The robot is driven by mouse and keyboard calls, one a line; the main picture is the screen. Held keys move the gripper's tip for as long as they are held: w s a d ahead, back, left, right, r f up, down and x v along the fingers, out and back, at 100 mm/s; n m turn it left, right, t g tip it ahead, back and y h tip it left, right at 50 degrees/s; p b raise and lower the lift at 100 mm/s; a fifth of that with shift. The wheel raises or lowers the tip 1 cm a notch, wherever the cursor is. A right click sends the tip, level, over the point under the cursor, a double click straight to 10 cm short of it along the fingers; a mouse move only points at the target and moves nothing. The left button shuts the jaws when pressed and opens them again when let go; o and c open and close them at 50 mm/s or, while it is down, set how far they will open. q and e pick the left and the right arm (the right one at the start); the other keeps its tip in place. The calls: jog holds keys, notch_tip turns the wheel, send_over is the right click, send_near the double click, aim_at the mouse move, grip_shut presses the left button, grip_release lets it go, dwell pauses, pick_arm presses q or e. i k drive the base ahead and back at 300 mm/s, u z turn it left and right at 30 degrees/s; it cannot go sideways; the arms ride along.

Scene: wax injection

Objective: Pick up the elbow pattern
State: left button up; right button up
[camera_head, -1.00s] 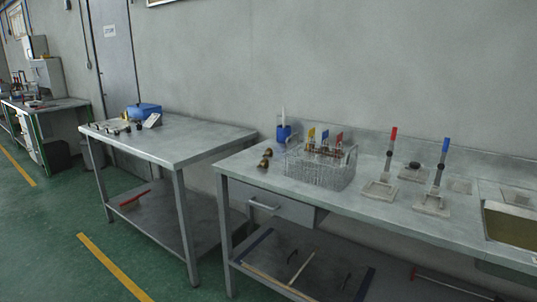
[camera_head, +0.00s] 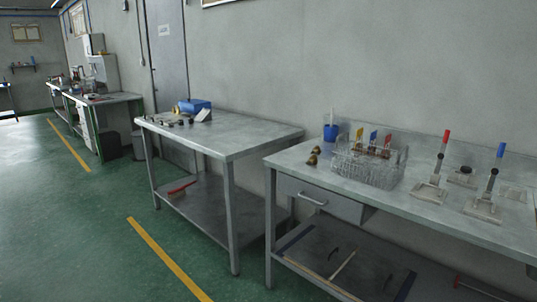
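Two small brass-brown pieces (camera_head: 314,155) lie on the grey workbench (camera_head: 300,163), left of the wire basket (camera_head: 344,164). They are too small for me to tell whether either is the elbow pattern. The basket holds several upright items with yellow, blue and red tags. Small dark and light items (camera_head: 170,121) lie by a blue box (camera_head: 195,106) on the left table (camera_head: 235,143), too small to identify. Neither of my grippers is in view.
A blue cup (camera_head: 330,132) stands behind the brass pieces. A gap separates the two tables. The green floor at the left is clear.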

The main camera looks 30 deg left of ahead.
aim_at(317, 150)
jog(key=z, duration=0.6)
jog(key=k, duration=0.2)
jog(key=u, duration=2.6)
jog(key=i, duration=2.05)
jog(key=z, duration=1.1)
